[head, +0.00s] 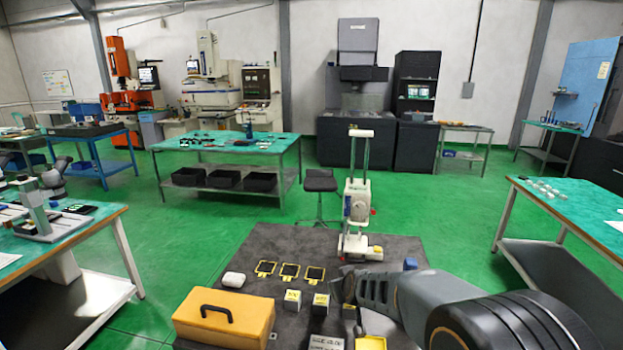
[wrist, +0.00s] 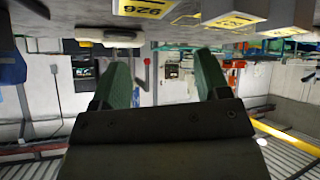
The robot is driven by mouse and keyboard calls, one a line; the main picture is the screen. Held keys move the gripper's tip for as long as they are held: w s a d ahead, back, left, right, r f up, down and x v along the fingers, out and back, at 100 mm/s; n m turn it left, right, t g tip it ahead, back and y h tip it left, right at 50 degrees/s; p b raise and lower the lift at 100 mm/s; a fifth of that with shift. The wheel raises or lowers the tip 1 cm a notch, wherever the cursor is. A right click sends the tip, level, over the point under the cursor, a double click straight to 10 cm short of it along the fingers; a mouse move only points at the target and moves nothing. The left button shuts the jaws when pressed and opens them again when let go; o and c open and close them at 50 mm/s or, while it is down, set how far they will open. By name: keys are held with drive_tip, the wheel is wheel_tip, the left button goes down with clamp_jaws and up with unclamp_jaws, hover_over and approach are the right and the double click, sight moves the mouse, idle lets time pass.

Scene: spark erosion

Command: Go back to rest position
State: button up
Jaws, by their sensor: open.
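My arm reaches in from the lower right in the head view, above the dark grey worktop (head: 225,263). My gripper (head: 347,288) is at its left end, close to the labelled blocks; its fingertips are hard to make out there. In the wrist view, which is upside down, the two green fingers of my gripper (wrist: 165,75) stand apart with nothing between them. The worktop with yellow-labelled blocks (wrist: 232,22) shows along the top of that view.
An orange case (head: 225,318), a white rounded object (head: 233,279), three yellow frames (head: 289,271) and metal blocks (head: 292,300) lie on the worktop. A tall white instrument (head: 357,200) stands behind my gripper. A blue block (head: 410,263) is right of it. Green floor (head: 440,215) lies beyond.

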drive_tip(key=s+d+g, duration=0.1)
drive_tip(key=s+g, duration=0.1)
drive_tip(key=s, duration=0.3)
drive_tip(key=s+d+m+g, duration=0.1)
drive_tip(key=s+g, duration=0.1)
drive_tip(key=s, duration=0.3)
drive_tip(key=s+d+m+g, duration=0.1)
drive_tip(key=s+g, duration=0.1)
drive_tip(key=s, duration=0.4)
drive_tip(key=shift+s+r, duration=0.1)
drive_tip(key=shift+r, duration=0.3)
drive_tip(key=s+d+r+m+h, duration=0.1)
drive_tip(key=s+d+r, duration=0.2)
drive_tip(key=s, duration=0.5)
drive_tip(key=shift+s+d+r+m, duration=0.3)
drive_tip(key=shift+s+r, duration=0.1)
drive_tip(key=shift+r, duration=0.5)
